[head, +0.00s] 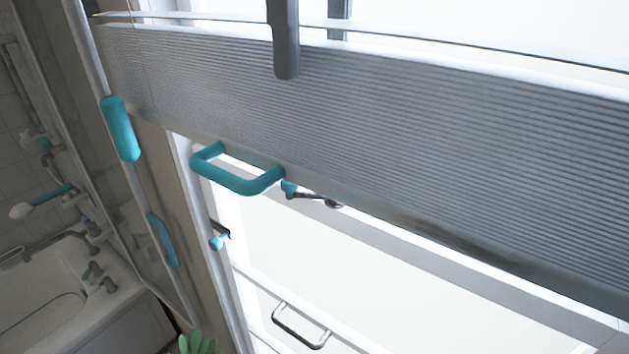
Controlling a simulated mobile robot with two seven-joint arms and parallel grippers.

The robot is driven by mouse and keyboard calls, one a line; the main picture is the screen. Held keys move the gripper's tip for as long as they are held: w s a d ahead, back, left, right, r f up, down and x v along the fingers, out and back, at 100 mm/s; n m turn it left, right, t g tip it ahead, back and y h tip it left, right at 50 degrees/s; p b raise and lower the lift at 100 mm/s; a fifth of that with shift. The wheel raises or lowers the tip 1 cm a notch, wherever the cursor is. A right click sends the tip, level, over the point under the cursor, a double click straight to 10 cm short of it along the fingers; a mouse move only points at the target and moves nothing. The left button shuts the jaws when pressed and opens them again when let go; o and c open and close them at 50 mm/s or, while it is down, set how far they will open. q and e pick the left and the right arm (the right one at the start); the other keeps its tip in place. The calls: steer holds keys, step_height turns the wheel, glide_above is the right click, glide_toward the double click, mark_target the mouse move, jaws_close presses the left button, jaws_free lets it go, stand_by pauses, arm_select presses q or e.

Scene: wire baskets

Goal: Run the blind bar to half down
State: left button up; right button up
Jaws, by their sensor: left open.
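The grey pleated blind (400,120) crosses the window at a slant in the picture, with bright glass above and below it. A thin pale bar (500,48) runs along its upper edge. A teal loop handle (236,185) hangs at its lower edge, left of the middle. My left gripper (312,57) comes in from the top, with two dark fingers spread apart. The nearer finger overlaps the upper part of the blind. The farther finger ends near the upper edge; I cannot tell if it passes behind. My right gripper is not in view.
A metal window latch with a teal tip (312,197) sits below the blind. A metal handle (300,327) is on the lower window frame. A glass panel with teal grips (120,128) and a bathtub (50,290) stand at left. A green plant-like thing (197,342) shows at the bottom.

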mark_target(315, 165)
arm_select(q)
steer(key=shift+f, duration=5.15)
steer(key=shift+f+b, duration=0.25)
steer(key=shift+b, duration=0.2)
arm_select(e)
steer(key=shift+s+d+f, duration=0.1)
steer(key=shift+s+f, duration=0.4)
